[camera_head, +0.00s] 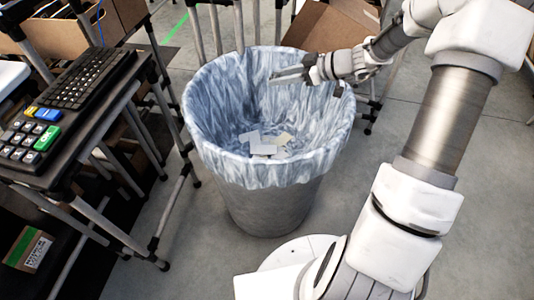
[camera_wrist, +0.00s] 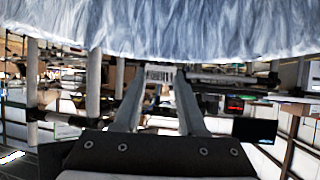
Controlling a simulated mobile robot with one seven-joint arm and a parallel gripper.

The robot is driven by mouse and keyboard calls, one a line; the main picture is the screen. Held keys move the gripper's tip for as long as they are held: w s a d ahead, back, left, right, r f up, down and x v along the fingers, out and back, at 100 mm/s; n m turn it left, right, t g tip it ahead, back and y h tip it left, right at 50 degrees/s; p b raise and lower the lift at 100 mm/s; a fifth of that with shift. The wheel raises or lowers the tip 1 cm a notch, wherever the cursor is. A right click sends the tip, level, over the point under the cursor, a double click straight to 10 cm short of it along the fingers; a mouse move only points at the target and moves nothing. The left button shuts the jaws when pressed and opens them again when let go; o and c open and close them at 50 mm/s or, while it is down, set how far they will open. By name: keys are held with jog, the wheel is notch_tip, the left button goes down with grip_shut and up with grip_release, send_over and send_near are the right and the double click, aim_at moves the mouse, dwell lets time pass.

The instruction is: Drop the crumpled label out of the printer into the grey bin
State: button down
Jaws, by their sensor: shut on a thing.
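The grey bin (camera_head: 270,200) stands on the floor in the middle of the head view, lined with a pale blue-white bag. Several pale paper scraps (camera_head: 265,148) lie at its bottom. My gripper (camera_head: 276,77) reaches in from the right, with its fingers over the bin's opening towards the back. In the wrist view my gripper (camera_wrist: 160,78) holds the crumpled label (camera_wrist: 160,73), a small white piece with dark bars, between its fingertips. The label cannot be made out in the head view. The bag's rim (camera_wrist: 180,45) fills the top of the wrist view.
A dark stand (camera_head: 100,120) at the left carries a keyboard (camera_head: 78,85) and a keypad (camera_head: 30,138) with coloured keys. Open cartons (camera_head: 335,30) stand behind the bin. A small box (camera_head: 30,248) sits low at the left. The floor in front of the bin is partly clear.

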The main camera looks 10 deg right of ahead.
jog(key=shift+c, duration=2)
grip_release()
jog(key=shift+d, duration=0.1)
jog(key=p+v, duration=0.3)
jog(key=v, duration=1.4)
jog(key=shift+s, duration=0.1)
